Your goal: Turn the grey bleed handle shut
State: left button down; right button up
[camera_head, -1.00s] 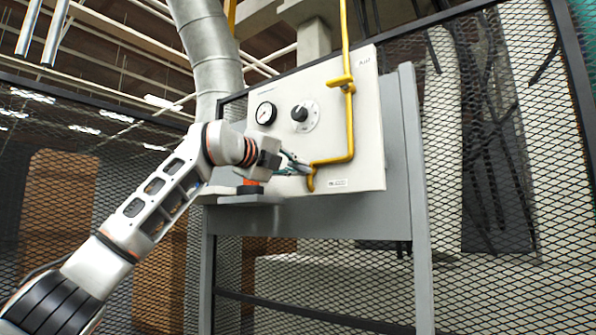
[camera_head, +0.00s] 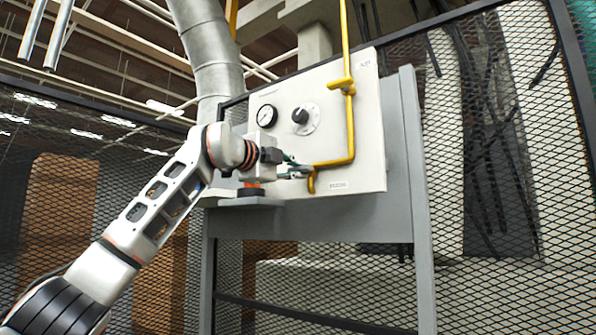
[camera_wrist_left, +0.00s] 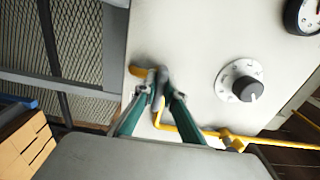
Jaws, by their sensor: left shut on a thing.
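The white panel (camera_head: 370,130) carries a yellow pipe (camera_head: 350,120) that bends left near the panel's lower edge. My left gripper (camera_head: 299,172) is at the pipe's lower end, in front of the panel. In the left wrist view its two green fingers (camera_wrist_left: 158,90) come together on the small grey bleed handle (camera_wrist_left: 161,75), next to the pipe's yellow end (camera_wrist_left: 138,71). The fingers hide much of the handle, so its exact angle is hard to tell. My right gripper is not in view.
A pressure gauge (camera_head: 266,114) and a dark knob on a round dial (camera_head: 300,115) sit above the gripper. A grey shelf (camera_head: 240,203) juts out at the panel's lower left, with an orange and black part (camera_head: 250,190) on it. Mesh fencing (camera_head: 500,280) surrounds the stand.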

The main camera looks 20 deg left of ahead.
pick_arm(q)
jog(key=shift+a, duration=0.1)
jog(key=c, duration=2.1)
grip_release()
jog(key=v, duration=1.2)
jog(key=shift+r, duration=0.1)
